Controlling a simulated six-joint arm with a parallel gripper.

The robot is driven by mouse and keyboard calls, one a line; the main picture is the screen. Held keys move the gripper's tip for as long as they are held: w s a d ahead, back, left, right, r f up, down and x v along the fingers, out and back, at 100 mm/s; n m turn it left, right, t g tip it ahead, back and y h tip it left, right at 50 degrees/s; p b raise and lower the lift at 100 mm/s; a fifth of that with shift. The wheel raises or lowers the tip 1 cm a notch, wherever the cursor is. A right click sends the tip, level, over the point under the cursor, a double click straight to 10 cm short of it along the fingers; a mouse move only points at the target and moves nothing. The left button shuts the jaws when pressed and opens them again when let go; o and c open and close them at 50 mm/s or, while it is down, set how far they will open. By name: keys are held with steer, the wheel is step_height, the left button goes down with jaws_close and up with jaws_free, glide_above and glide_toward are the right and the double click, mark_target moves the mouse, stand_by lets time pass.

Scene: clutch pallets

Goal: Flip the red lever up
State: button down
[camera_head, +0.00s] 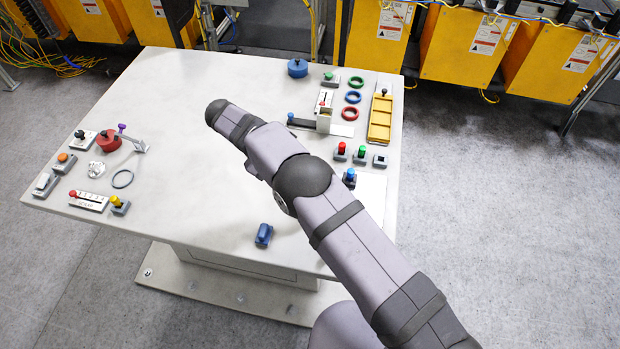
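A small grey base with a red upright top (341,150) stands at the right of the table and looks like the red lever. It is too small to tell whether it is up or down. Similar small units stand near it: one green-topped (360,154), one pale (380,160) and one blue-topped (349,176). My arm reaches from the lower right over the table and ends in view at a dark rounded joint (215,112), left of the red-topped unit. My gripper's fingers do not show.
Behind the red-topped unit are a yellow tray (381,130), coloured rings (352,97) and a slider box (324,122). A red knob on a scale (88,201) and other small parts lie at the left. A blue block (263,235) lies near the front edge. The table's back middle is clear.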

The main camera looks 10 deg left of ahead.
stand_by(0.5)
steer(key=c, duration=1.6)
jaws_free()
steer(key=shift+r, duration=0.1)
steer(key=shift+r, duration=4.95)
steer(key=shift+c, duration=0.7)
